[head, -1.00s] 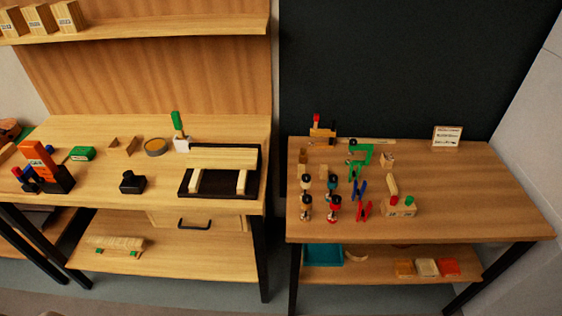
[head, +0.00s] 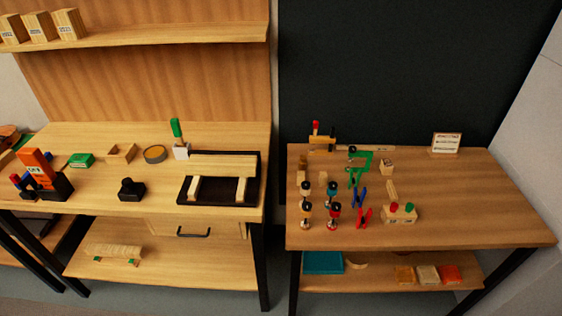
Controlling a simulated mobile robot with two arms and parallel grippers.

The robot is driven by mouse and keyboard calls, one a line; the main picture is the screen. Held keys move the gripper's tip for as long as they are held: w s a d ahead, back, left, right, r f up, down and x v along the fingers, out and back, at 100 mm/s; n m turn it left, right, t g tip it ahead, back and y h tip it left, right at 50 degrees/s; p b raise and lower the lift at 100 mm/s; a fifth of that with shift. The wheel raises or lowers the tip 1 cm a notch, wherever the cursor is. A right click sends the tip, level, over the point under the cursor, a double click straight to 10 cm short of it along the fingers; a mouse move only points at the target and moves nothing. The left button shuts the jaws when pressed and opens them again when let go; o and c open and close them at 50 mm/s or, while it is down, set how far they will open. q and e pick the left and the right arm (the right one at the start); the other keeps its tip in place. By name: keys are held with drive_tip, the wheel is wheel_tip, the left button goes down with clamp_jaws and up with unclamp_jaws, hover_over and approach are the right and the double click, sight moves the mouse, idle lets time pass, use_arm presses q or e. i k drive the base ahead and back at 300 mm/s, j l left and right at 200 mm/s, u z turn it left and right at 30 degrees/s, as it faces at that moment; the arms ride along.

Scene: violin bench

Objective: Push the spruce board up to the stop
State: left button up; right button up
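A pale board (head: 224,166), which looks like the spruce board, lies lengthwise across the back of a black tray-like fixture (head: 216,199) on the left bench. A thin dark strip of the fixture shows behind the board and at its right end. I cannot tell which part is the stop, or whether the board touches it. Two short pale blocks, a left one (head: 194,188) and a right one (head: 241,189), stand in front of the board. Neither of my grippers is in view.
A green-handled tool (head: 177,132) stands in a white block just behind the fixture's left corner. A black knobbed object (head: 130,189) and a round tin (head: 155,154) sit to the left. The right table (head: 460,210) holds clamps and several small parts. A gap separates the benches.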

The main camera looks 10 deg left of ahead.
sight(203, 165)
drive_tip(key=i+l+u, duration=0.15)
drive_tip(key=l+u, duration=0.55)
drive_tip(key=u, duration=0.15)
drive_tip(key=i+l+u, duration=0.1)
drive_tip(key=l+u, duration=0.15)
drive_tip(key=l, duration=1.95)
